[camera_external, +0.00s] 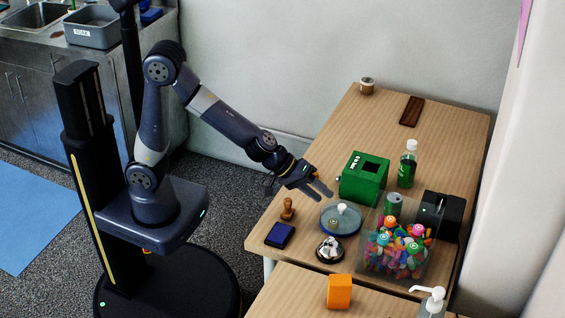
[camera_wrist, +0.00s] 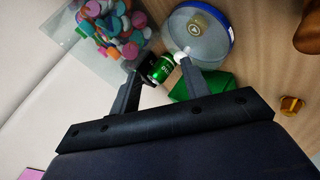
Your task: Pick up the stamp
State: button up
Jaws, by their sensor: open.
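The stamp (camera_external: 287,209) is a small brown wooden piece with a knobbed handle. It stands upright at the table's left edge, just behind a dark blue pad (camera_external: 279,235). My gripper (camera_external: 322,194) is open and empty above the table, to the right of and apart from the stamp. In the wrist view, my gripper (camera_wrist: 159,67) has its two fingers spread, with a green can (camera_wrist: 162,69) showing between them. A brown wooden object cut by the right edge, likely the stamp (camera_wrist: 308,33), lies off to the right of the fingers.
A round blue-rimmed dish (camera_external: 324,225), a metal bell (camera_external: 330,250) and a clear bin (camera_external: 372,262) of colourful pieces stand to the right of the stamp. A green box (camera_external: 362,184) is close beside my gripper. A small orange-brown item (camera_wrist: 291,105) lies at right in the wrist view.

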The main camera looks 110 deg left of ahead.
aim_at(293, 210)
jog(key=s+d+f+m+y+b, duration=0.1)
jog(key=s+f, duration=0.1)
jog(key=s+d+f+m+g+y+b, duration=0.1)
jog(key=s+f, duration=0.1)
jog(key=s, duration=0.1)
jog(key=s+d+f+m+y+b, duration=0.1)
jog(key=s+d+f, duration=0.1)
jog(key=shift+s+d+f+y, duration=0.1)
jog(key=shift+s+f+y, duration=0.3)
jog(key=s+m+y, duration=0.1)
jog(key=s, duration=0.1)
jog(key=s+m+y+b, duration=0.1)
jog(key=s, duration=0.1)
jog(key=s+d+m+y+b, duration=0.1)
jog(key=s, duration=0.1)
jog(key=shift+s, duration=0.35)
jog(key=shift+s+y, duration=0.15)
jog(key=shift+y, duration=0.15)
jog(key=shift+t, duration=0.3)
jog(key=shift+b+x, duration=1.1)
jog(key=shift+x, duration=1.65)
jog(key=x, duration=0.1)
jog(key=b+x, duration=0.1)
jog(key=x, duration=0.1)
jog(key=b+x, duration=0.1)
jog(key=shift+s+a, duration=0.25)
jog(key=shift+a, duration=0.3)
jog(key=shift+w+a+f, duration=0.1)
jog(key=shift+w+a, duration=0.15)
jog(key=shift+w, duration=0.05)
